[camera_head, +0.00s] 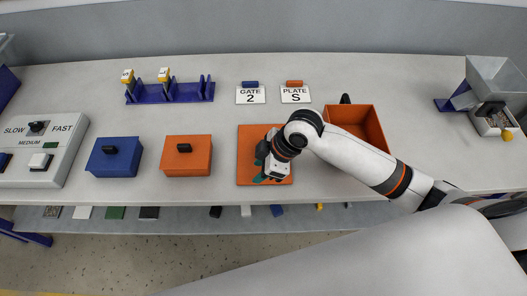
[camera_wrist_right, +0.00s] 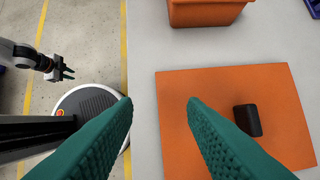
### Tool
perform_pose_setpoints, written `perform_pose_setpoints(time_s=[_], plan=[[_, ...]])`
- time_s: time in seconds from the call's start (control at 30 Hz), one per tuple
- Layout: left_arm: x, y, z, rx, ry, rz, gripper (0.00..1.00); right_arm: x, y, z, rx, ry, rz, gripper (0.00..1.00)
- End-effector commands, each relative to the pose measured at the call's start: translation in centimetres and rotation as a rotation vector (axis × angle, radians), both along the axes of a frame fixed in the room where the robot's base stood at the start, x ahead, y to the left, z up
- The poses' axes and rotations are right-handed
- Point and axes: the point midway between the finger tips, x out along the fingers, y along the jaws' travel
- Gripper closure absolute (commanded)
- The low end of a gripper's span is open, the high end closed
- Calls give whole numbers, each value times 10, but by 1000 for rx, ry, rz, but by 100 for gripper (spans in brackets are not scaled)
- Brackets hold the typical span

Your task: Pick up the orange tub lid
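The orange tub lid is a flat orange square (camera_head: 250,140) on the table, partly covered by my right gripper in the head view. In the right wrist view the orange lid (camera_wrist_right: 180,130) shows a dark block-shaped handle (camera_wrist_right: 247,120). My right gripper (camera_head: 264,179) is over the lid's front part. Its teal fingers (camera_wrist_right: 160,106) are wide apart with nothing between them; the handle is to the right of both fingertips in the wrist view. My left gripper (camera_wrist_right: 66,72) shows small in the wrist view, over the floor, with its fingers apart.
An open orange tub (camera_head: 368,124) stands right of the lid, partly behind my right arm. A closed orange box (camera_head: 188,165) and a closed blue box (camera_head: 115,160) stand to the left. A blue rack (camera_head: 190,93) and two signs are behind. The table's front edge is close.

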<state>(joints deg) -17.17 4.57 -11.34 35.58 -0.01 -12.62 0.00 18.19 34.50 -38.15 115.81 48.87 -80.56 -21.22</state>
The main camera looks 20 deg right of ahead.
Motion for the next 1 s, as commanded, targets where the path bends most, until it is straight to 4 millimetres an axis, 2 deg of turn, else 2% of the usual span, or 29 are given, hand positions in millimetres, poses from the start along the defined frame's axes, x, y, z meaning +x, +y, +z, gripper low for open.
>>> perform_pose_setpoints(time_s=[0.03, 0.2, 0.3, 0.4, 0.53, 0.8, 1.0], plan=[[0, 0, 0, 0, 0, -1, 75, 20, -16, 8, -31, -7, 36, 62], [0, 0, 0, -1, -1, -2, 75, 59, -57, 31, -64, 15, 96, 62], [0, -1, 0, -1, -1, -3, 75, 74, -76, 44, -67, 22, 99, 62], [0, -1, 0, -1, -1, -3, 75, 82, -87, 52, -64, 26, 96, 62], [0, -1, 3, -1, 0, -3, 75, 85, -87, 45, -61, 31, 95, 62], [0, -1, 12, -1, 0, -3, 75, 90, -69, 4, -61, 31, 95, 62], [0, 0, 15, -1, 0, -3, 75, 92, -64, -10, -60, 29, 94, 62]])
